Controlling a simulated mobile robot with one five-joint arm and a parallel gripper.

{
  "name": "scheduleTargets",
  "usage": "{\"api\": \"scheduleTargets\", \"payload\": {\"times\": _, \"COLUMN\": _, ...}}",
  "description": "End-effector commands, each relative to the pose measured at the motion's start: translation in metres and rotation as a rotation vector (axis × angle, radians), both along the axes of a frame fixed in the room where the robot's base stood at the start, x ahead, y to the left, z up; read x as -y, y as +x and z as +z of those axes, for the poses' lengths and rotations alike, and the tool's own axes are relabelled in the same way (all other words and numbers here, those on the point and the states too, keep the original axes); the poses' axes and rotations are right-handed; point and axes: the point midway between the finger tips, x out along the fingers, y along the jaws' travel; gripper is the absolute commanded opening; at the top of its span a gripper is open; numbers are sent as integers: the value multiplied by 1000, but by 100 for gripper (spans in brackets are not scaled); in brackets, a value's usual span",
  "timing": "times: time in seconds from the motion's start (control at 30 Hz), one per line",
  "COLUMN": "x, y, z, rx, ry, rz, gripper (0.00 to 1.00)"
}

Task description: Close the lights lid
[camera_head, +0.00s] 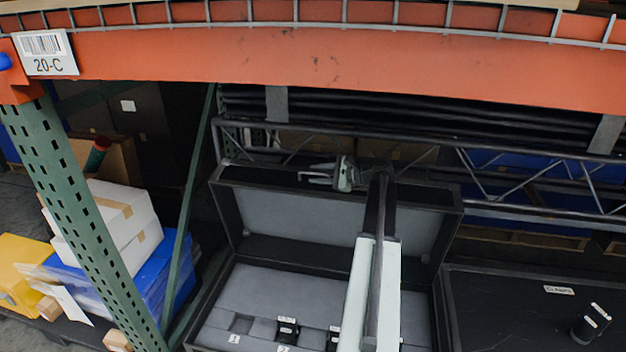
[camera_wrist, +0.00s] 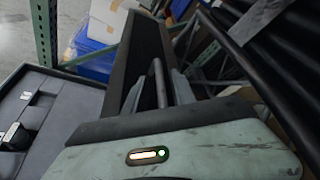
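The lights case has a black lid (camera_head: 300,215) with a grey lining, standing raised at the back of its open base (camera_head: 240,285). The base holds grey foam with numbered slots and a few black items. My gripper (camera_head: 316,175) is at the lid's top edge, fingers toward the left. In the wrist view the lid's dark rim (camera_wrist: 150,45) runs away ahead of my gripper (camera_wrist: 158,92). The fingers are apart, with a thin grey bar between them. I cannot tell whether they touch the lid. My arm covers part of the lid and foam.
A closed dark case (camera_head: 510,305) with a white label stands at the right, a small black object (camera_head: 591,322) on it. An orange shelf beam (camera_head: 330,55) crosses above. A green post (camera_head: 85,225) and boxes (camera_head: 115,215) stand left. Metal trusses (camera_head: 500,170) run behind the lid.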

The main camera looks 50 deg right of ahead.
Motion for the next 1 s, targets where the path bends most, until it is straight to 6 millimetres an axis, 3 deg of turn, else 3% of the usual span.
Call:
{"api": "scheduleTargets", "payload": {"times": 0.33, "x": -2, "y": 7, "z": -2, "rx": 0, "ry": 0, "rz": -1, "gripper": 32}}
{"api": "scheduleTargets", "payload": {"times": 0.43, "x": -2, "y": 7, "z": -2, "rx": -1, "ry": 0, "rz": -1, "gripper": 5}}
{"api": "scheduleTargets", "payload": {"times": 0.47, "x": -2, "y": 7, "z": -2, "rx": -1, "ry": 0, "rz": -1, "gripper": 0}}
{"api": "scheduleTargets", "payload": {"times": 1.0, "x": -2, "y": 6, "z": -3, "rx": -3, "ry": -1, "rz": 0, "gripper": 0}}
